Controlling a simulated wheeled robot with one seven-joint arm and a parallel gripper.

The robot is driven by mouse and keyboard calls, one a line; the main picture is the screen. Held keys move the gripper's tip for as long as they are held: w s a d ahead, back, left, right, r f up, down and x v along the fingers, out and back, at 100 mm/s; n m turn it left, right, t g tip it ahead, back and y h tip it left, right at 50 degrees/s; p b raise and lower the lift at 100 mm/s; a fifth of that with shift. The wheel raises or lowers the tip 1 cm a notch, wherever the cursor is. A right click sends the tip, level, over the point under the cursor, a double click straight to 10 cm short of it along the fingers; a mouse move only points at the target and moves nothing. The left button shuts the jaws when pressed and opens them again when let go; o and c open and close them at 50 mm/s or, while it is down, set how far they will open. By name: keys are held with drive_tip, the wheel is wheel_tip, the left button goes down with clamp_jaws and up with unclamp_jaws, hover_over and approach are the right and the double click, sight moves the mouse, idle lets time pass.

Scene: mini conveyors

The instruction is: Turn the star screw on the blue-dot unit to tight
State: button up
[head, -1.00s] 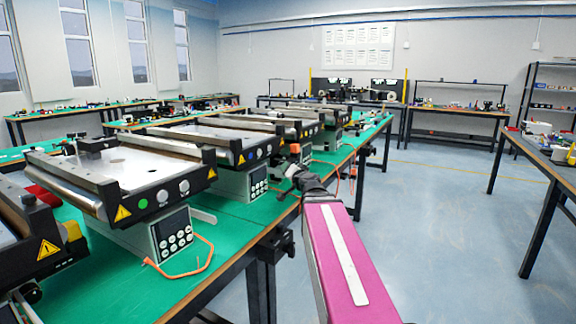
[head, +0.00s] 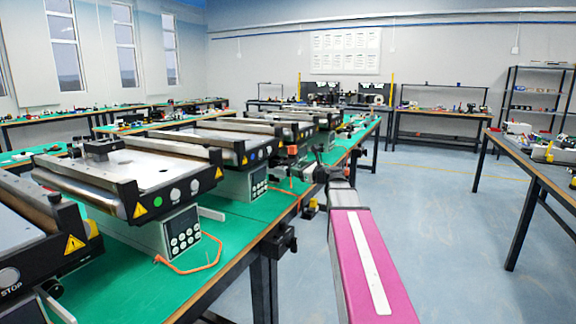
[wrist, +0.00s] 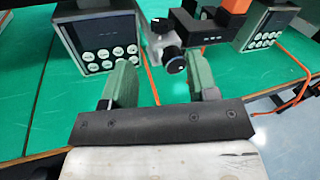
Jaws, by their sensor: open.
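Control boxes with round buttons stand left (wrist: 98,35) and right (wrist: 268,22) in the wrist view. An orange cable (wrist: 290,90) lies at right. Nearer units (head: 120,180) line the green table (head: 215,240).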

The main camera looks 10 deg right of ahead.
sight(282, 163)
drive_tip(key=w+a, duration=0.2)
drive_tip(key=w+a+m, duration=0.1)
drive_tip(key=w+a, duration=0.1)
drive_tip(key=w, duration=0.1)
drive_tip(key=w+a+m, duration=0.1)
drive_tip(key=w, duration=0.2)
drive_tip(key=shift+w+a+r+y, duration=0.1)
drive_tip(key=shift+w+a+y, duration=0.1)
drive_tip(key=shift+a+y, duration=0.15)
drive_tip(key=c, duration=0.9)
